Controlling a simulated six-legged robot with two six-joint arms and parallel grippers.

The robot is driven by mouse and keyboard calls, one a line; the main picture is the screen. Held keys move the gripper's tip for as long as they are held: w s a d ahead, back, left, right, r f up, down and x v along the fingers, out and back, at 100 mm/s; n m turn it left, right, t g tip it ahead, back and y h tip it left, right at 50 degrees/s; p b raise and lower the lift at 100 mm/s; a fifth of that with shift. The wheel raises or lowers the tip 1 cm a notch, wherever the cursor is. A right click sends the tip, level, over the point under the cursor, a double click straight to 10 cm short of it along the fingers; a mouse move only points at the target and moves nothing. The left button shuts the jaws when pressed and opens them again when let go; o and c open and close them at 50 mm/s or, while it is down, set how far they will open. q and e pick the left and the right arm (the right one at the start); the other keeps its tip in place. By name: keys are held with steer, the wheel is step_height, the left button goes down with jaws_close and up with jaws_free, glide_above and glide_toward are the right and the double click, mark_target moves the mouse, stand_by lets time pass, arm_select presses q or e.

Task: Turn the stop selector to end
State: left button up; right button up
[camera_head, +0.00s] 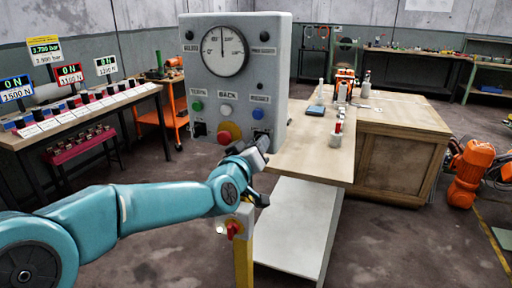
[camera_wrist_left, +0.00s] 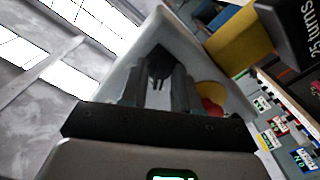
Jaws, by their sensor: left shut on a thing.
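A grey control box (camera_head: 275,60) stands upright on a yellow post, with a round dial gauge (camera_head: 224,50) at its top. Its front carries green (camera_head: 197,107), white (camera_head: 225,112) and blue (camera_head: 258,113) buttons, a red mushroom button (camera_head: 228,132) and a small dark selector (camera_head: 199,129) at lower left. My left gripper (camera_head: 260,143) is at the box's lower right corner and hides what is there. In the left wrist view my left gripper (camera_wrist_left: 159,88) is shut on a dark selector knob (camera_wrist_left: 158,60) on the box face. My right gripper is not in view.
A wooden workbench (camera_head: 310,150) with small items stands right of the box. A bench with a row of modules (camera_head: 80,108) and lit displays is at the left. A red-handled switch (camera_head: 234,228) is on the post below my arm. An orange robot arm (camera_head: 468,172) stands far right.

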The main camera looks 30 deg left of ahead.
arm_select(q)
steer(key=o, duration=0.7)
steer(key=shift+c, duration=0.2)
steer(key=v, duration=1.6)
steer(key=shift+d, duration=0.2)
steer(key=shift+s, duration=0.1)
